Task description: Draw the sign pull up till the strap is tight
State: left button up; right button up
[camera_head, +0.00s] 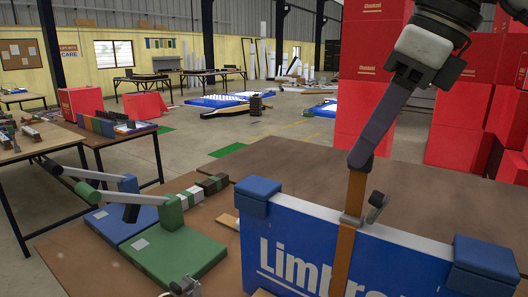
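The sign (300,240) is a blue panel with white lettering, standing upright on the brown table, its lower part cut off by the frame edge. Blue corner pads (258,187) (485,258) sit on its top corners. An orange-brown strap (342,265) runs up the sign's front face. A grey metal buckle (350,219) with a small lever sits on the strap at the sign's top edge. My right gripper (360,160) is above the sign, its fingers together on the strap's upper end, which runs straight up from the buckle.
Green (172,250) and blue (118,222) pads with grey-handled tools lie left of the sign. Small dark and green blocks (200,188) lie behind them. Red boxes (370,80) are stacked at the back right. The brown tabletop (300,165) behind the sign is clear.

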jog(key=shift+o, duration=0.9)
jog(key=shift+f, duration=0.15)
jog(key=p+v, duration=0.1)
jog(key=v, duration=0.9)
jog(key=shift+p, duration=0.4)
